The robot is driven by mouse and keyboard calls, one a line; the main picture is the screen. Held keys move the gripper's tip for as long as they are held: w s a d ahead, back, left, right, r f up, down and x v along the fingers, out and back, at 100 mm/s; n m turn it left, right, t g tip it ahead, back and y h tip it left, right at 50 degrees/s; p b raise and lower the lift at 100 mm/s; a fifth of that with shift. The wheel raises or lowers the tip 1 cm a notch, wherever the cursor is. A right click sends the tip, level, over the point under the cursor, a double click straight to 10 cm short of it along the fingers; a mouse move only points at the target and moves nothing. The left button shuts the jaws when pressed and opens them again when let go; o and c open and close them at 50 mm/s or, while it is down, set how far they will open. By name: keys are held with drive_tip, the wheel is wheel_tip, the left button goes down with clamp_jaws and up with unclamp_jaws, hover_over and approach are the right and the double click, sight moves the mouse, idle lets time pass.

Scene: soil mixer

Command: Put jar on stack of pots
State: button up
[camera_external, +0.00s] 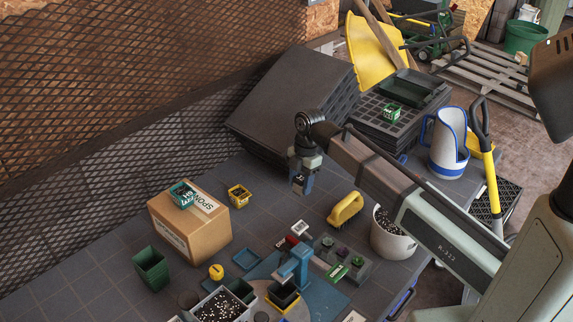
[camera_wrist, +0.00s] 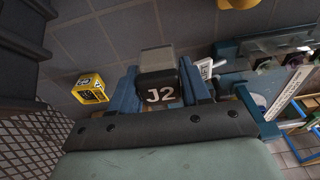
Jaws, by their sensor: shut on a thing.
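My gripper (camera_external: 304,170) hangs above the middle of the table in the external view. In the wrist view the jar (camera_wrist: 160,92), marked J2, sits upright between the two blue fingers of my gripper (camera_wrist: 160,80). A dark green square pot (camera_external: 151,268), perhaps several nested, stands on the table at the lower left, apart from the gripper. I cannot tell surely whether this is the stack of pots. It does not show in the wrist view.
A cardboard box (camera_external: 190,232) carries a teal pot (camera_external: 182,194). Black trays (camera_external: 290,100) lean at the back.

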drive_tip(key=s+a+r+n, duration=0.35)
drive_tip(key=s+a, duration=0.85)
drive_tip(key=a, duration=0.4)
drive_tip(key=s+a+r+n, duration=0.2)
drive_tip(key=s+a+r, duration=0.2)
drive_tip(key=s+a, duration=0.95)
wheel_tip(320, 180, up, 4)
drive_tip(key=m, duration=0.5)
hover_over(156, 253)
drive_tip(key=shift+w+d+f, duration=0.15)
drive_tip(key=shift+f, duration=2.4)
drive_tip(key=shift+w+d+f, duration=0.15)
drive_tip(key=shift+f, duration=2.4)
drive_tip(key=shift+f, duration=0.1)
drive_tip(key=o, duration=1.1)
drive_tip(key=shift+c, duration=0.2)
